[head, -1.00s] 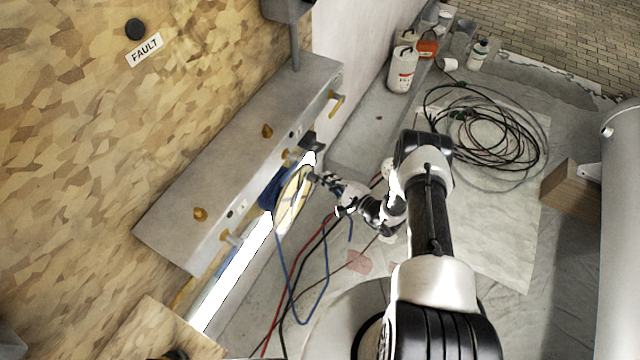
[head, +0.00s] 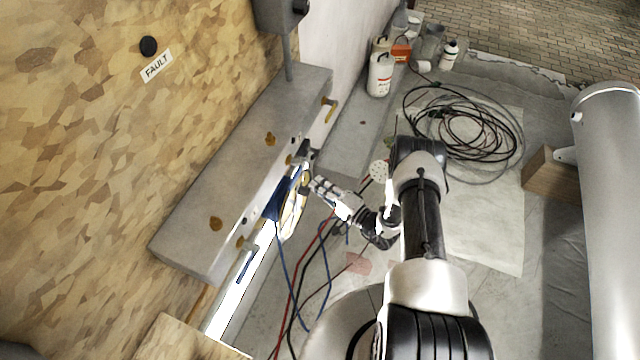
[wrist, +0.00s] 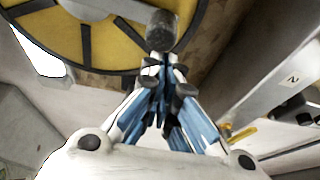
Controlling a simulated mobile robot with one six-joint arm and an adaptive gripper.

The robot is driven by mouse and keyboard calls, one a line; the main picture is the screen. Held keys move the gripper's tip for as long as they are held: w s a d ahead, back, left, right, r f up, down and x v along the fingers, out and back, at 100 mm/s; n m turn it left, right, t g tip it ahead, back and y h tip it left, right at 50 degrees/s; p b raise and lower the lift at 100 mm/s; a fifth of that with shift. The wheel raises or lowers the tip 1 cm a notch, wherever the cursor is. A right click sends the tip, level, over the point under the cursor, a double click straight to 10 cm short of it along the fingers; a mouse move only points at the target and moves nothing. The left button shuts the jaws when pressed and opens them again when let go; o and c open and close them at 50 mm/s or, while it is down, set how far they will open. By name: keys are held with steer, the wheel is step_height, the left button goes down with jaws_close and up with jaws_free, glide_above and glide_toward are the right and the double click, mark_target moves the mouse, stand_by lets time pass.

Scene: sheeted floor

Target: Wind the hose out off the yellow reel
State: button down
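The yellow reel (head: 291,214) is mounted at the front of the grey housing, edge-on in the head view. It fills the top left of the wrist view, a yellow disc (wrist: 105,38) with dark spokes and rim. A dark round knob (wrist: 162,30) stands out from it. The blue hose (head: 325,268) hangs off the reel in a loop to the floor. My gripper (head: 314,182) is at the reel's right side. Its fingers (wrist: 166,68) converge at the knob's near end, with a narrow gap between the tips. I cannot tell whether they hold the knob.
The grey housing (head: 235,180) with brass fittings lies left of my arm. Red and black cables (head: 309,255) run beside the hose. A wooden block (head: 550,175) is at right.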

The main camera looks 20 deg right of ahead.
steer(key=shift+s+a+r, duration=0.1)
steer(key=shift+s+a, duration=0.1)
steer(key=shift+s, duration=0.05)
stand_by(0.5)
